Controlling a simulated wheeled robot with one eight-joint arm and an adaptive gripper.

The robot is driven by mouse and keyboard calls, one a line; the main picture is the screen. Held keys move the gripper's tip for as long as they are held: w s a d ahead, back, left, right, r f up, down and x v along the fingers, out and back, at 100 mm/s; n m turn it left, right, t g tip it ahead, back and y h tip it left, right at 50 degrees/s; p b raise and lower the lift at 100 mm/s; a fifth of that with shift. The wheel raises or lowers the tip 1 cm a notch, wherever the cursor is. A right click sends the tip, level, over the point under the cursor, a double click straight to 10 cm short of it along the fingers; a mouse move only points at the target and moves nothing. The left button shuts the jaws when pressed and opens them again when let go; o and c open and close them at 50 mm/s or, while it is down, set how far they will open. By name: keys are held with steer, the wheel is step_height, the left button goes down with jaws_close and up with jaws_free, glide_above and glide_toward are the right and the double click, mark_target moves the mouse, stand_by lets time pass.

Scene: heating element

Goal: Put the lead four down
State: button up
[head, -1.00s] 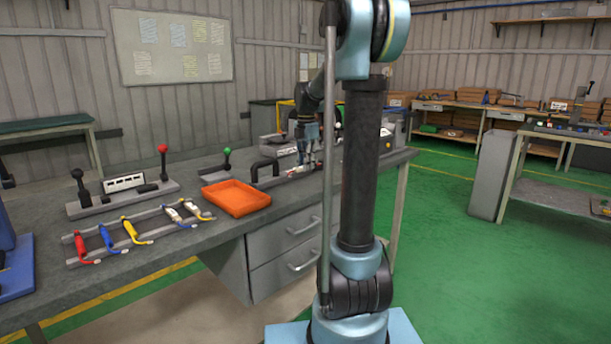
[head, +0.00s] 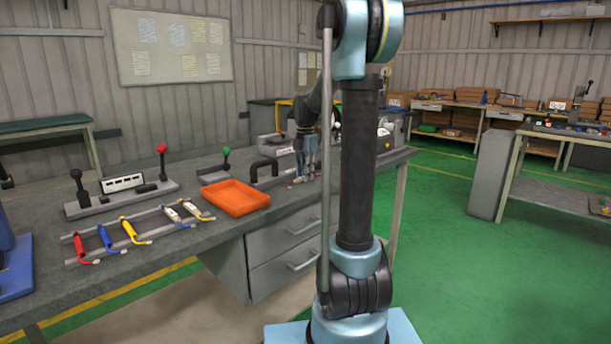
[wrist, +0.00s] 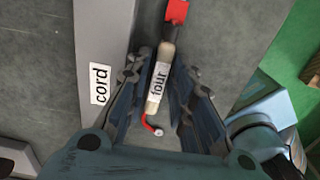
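Lead four (wrist: 161,75) has a pale sleeve labelled "four", a red block at its far end and a red curved tip at its near end. In the wrist view it lies lengthwise between the fingers of my gripper (wrist: 156,105). The fingers stand apart, with a narrow gap on each side of the lead. It seems to rest on the grey bench top, though I cannot tell exact contact. In the head view my gripper (head: 304,172) points down low over the bench's right part, and the lead is barely visible there.
A grey strip labelled "cord" (wrist: 100,60) lies left of the lead. An orange tray (head: 234,198) stands on the bench (head: 190,255). A rack (head: 90,260) to its left holds several coloured leads. Lever stands (head: 125,200) are behind it. The bench's right edge is near my gripper.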

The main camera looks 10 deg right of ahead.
step_height(320, 180, up, 12)
stand_by(0.6)
